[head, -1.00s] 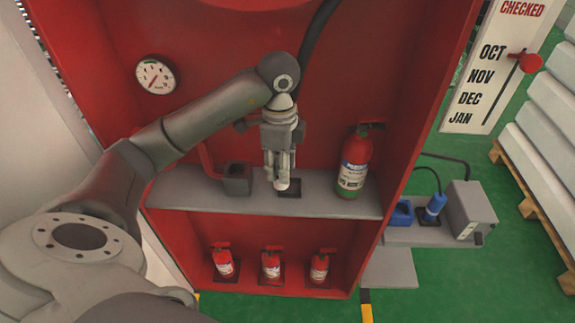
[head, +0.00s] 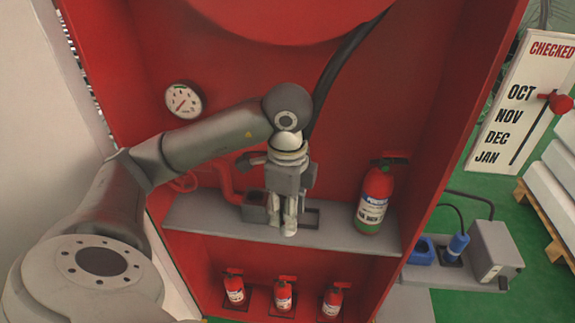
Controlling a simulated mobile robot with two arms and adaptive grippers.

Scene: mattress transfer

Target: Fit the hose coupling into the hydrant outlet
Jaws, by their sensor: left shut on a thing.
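My left gripper (head: 290,222) is shut, pointing down over the grey shelf, just right of the hydrant outlet. It holds the hose coupling, which the fingers and wrist almost wholly hide. The black hose (head: 340,72) comes down from above and passes behind my wrist. The hydrant outlet is a grey square block (head: 254,209) with a dark opening on top, joined to a red pipe (head: 226,180) at the shelf's left. The coupling is beside the outlet, not in it; its height above the shelf is hard to tell. My right gripper is out of view.
The grey shelf (head: 340,237) also bears a dark square frame (head: 312,218) and a large red extinguisher (head: 374,195). Several small extinguishers stand below. A gauge (head: 184,100) hangs on the cabinet's back wall.

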